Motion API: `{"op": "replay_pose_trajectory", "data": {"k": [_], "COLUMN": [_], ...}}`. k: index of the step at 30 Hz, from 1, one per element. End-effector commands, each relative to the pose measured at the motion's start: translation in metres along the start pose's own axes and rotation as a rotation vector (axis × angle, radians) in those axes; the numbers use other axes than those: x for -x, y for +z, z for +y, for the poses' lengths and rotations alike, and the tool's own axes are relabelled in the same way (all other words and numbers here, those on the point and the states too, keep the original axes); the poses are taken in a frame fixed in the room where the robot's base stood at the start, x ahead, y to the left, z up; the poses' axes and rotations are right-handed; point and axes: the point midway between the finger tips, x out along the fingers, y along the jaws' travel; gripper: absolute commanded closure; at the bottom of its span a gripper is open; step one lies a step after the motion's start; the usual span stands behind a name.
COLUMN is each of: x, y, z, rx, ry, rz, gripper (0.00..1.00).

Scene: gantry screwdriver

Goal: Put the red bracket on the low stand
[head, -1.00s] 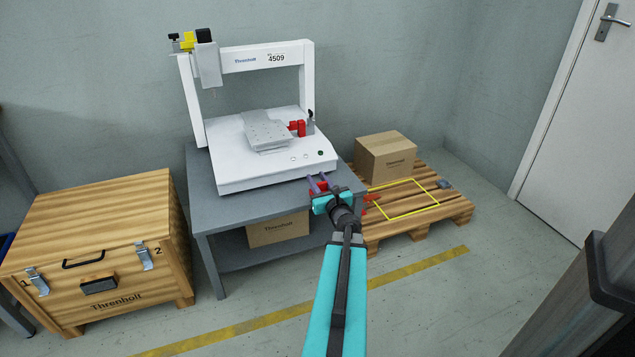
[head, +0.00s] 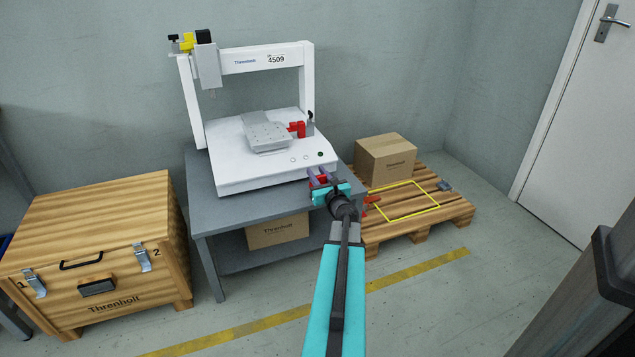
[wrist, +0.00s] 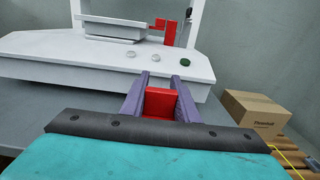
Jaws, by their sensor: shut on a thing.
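My gripper (head: 315,172) is shut on the red bracket, which shows between the purple fingers in the wrist view (wrist: 160,102). In the head view it is small and partly hidden by the gripper. It is held by the front right corner of the grey table (head: 215,205), in front of the white machine. The low stand appears to be the wooden pallet (head: 455,208) on the floor at the right. A yellow outlined square (head: 437,206) marks its top. The area inside the outline looks bare.
A cardboard box (head: 385,160) stands at the back of the pallet. A red piece (head: 371,199) lies at its left edge and a small grey-blue item (head: 444,186) at its right. The white gantry machine (head: 235,175) carries another red part (head: 297,129). A wooden crate (head: 100,220) stands left.

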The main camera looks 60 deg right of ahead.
Motion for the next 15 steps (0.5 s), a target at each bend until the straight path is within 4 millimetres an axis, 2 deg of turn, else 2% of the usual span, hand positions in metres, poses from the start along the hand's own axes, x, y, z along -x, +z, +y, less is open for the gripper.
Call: {"op": "replay_pose_trajectory", "data": {"k": [9, 15], "x": [0.0, 0.0], "y": [-0.031, -0.033], "z": [0.0, 0.0], "rx": [-0.001, 0.0], "ry": [0.001, 0.001], "rz": [0.0, -0.001], "gripper": [0.96, 0.96]}}
